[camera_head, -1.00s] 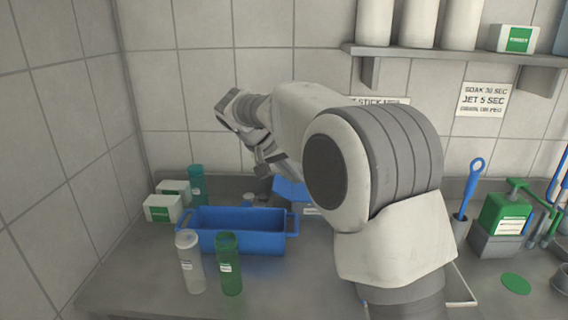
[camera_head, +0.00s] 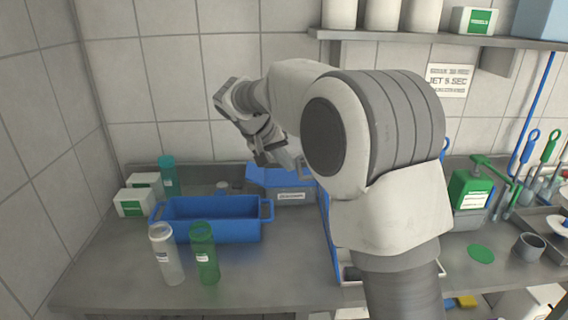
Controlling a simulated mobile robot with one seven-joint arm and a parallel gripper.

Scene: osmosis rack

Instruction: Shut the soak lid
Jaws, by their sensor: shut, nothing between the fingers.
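A grey box (camera_head: 291,197) with a white label stands at the back of the counter, right of the blue tub. A blue lid-like panel (camera_head: 272,178) lies at its top; my arm hides part of it, so I cannot tell how far it is open. My gripper (camera_head: 258,160) is shut and empty, pointing down near the panel's left back part. I cannot tell whether it touches the panel. A thin upright blue strip (camera_head: 327,215) shows beside my arm, right of the box; what it belongs to is hidden.
A blue tub (camera_head: 215,230) with handles stands left of the box. A clear bottle (camera_head: 168,255) and a green bottle (camera_head: 205,252) stand in front. My arm hides the counter's middle right. A shelf (camera_head: 430,38) hangs above; a green-topped dispenser (camera_head: 468,190) stands at right.

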